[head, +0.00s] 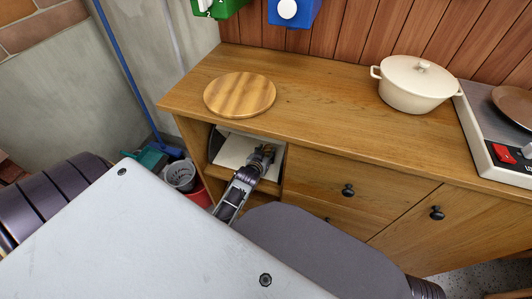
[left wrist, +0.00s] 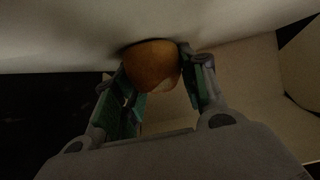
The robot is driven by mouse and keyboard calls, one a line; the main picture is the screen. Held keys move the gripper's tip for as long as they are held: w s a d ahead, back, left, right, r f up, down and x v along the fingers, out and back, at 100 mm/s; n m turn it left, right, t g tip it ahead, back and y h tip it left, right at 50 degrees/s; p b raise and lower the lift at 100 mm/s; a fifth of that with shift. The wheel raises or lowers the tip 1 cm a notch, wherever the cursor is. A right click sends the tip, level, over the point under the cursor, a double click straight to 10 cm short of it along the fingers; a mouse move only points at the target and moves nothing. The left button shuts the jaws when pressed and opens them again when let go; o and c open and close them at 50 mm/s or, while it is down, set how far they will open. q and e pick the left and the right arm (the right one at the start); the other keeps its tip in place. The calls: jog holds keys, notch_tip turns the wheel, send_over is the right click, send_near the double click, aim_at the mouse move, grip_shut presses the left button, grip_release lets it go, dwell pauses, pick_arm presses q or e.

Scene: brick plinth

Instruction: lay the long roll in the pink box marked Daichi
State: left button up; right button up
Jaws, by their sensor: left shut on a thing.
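My left gripper (head: 262,158) reaches into an open compartment of the wooden cabinet in the head view. In the left wrist view, the left gripper (left wrist: 155,82) is shut on a rounded orange-brown bread roll (left wrist: 152,64). Only part of the roll shows, so I cannot tell its length. A pale surface lies close against the roll there. No pink box or Daichi label can be made out in either view. My right gripper is not in view.
A pale panel (head: 234,151) shows inside the compartment. The cabinet top (head: 310,105) holds a round wooden board (head: 240,94), a cream pot (head: 415,86) and a stove (head: 489,130). A grey bucket (head: 180,176) stands left of the cabinet. The counter's middle is clear.

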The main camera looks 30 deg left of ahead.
pick_arm(q)
jog(key=shift+s, duration=0.1)
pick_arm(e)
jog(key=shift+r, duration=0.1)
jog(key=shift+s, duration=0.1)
pick_arm(q)
jog(key=o, duration=0.9)
jog(key=shift+c, duration=0.2)
jog(key=shift+f, duration=0.1)
jog(key=shift+f+b, duration=0.1)
jog(key=shift+b, duration=0.55)
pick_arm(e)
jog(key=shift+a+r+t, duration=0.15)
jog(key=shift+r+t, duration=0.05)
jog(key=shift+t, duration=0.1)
